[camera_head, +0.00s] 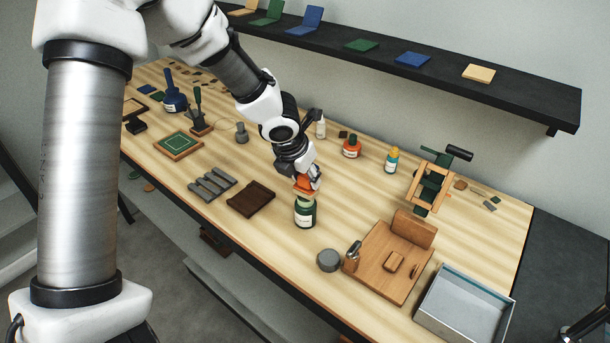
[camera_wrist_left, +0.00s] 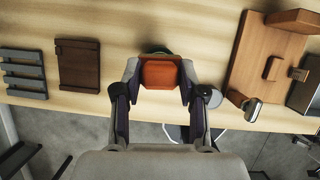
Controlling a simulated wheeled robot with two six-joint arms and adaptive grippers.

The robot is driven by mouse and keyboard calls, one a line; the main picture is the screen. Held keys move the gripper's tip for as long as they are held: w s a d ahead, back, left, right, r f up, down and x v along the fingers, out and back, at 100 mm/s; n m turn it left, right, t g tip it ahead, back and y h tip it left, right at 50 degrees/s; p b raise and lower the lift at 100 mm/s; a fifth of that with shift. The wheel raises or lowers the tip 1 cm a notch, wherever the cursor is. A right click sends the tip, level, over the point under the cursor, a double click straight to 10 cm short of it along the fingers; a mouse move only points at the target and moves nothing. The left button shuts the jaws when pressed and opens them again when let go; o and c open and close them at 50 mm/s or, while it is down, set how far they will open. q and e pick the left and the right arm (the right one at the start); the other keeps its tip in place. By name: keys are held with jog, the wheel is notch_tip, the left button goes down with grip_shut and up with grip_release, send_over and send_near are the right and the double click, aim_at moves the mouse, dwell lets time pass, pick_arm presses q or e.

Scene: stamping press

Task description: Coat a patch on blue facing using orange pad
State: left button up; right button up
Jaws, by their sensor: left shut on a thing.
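My left gripper (camera_head: 308,181) is shut on the orange pad (camera_head: 304,186), right above a dark green jar (camera_head: 305,214) with a pale green upper part. From here I cannot tell whether the pad touches the jar's opening. In the left wrist view the orange pad (camera_wrist_left: 160,73) sits between the two fingertips (camera_wrist_left: 160,82) and hides most of the jar. Blue pieces show on the shelf: a flat one (camera_head: 412,60) and a folded or propped one (camera_head: 306,20). Small blue pieces (camera_head: 157,95) also lie at the table's far left. I cannot tell which is the blue facing.
A dark brown board (camera_head: 250,199) and grey slotted block (camera_head: 212,186) lie left of the jar. A round grey pot (camera_head: 328,260), wooden press board (camera_head: 376,275) and grey tray (camera_head: 440,311) stand right. Orange (camera_head: 352,149) and teal (camera_head: 391,162) bottles stand behind. The black shelf (camera_head: 530,92) overhangs the back.

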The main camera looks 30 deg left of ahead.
pick_arm(q)
jog(key=shift+f+b, duration=0.4)
jog(key=shift+f, duration=0.05)
dwell(0.4)
jog(key=shift+s, duration=0.1)
dwell(0.8)
jog(key=shift+r+p, duration=0.95)
jog(key=shift+p, duration=0.25)
notch_tip(320, 180, up, 5)
jog(key=p, duration=0.5)
jog(key=shift+r, duration=0.1)
